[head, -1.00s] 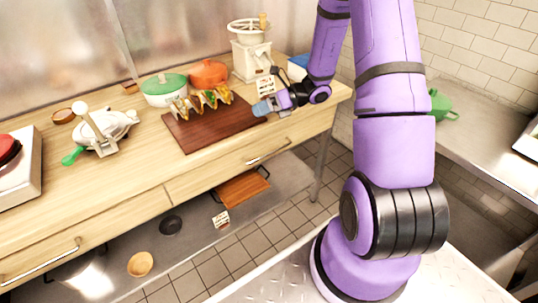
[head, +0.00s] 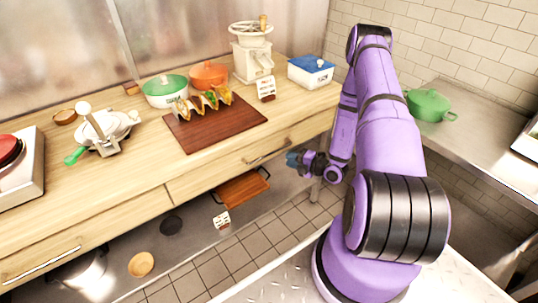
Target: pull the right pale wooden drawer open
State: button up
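The right pale wooden drawer (head: 225,178) is in the front of the wooden counter and looks shut, its face flush with the counter front. Its metal bar handle (head: 268,154) is toward the right end of the drawer front. My gripper (head: 291,158) is just to the right of the handle in the picture, in front of the counter and below its top. It looks apart from the handle, though the gap in depth is hard to judge. The fingers are small and dark here, and their opening does not show clearly.
The left drawer (head: 90,240) has a similar handle (head: 42,262). A lower shelf holds a wooden tray (head: 242,188). Floor shows in front.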

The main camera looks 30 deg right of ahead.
aim_at(269, 154)
jog(key=x, duration=1)
jog(key=shift+w+a, duration=0.15)
jog(key=shift+w, duration=0.05)
jog(key=shift+c, duration=0.2)
grip_shut()
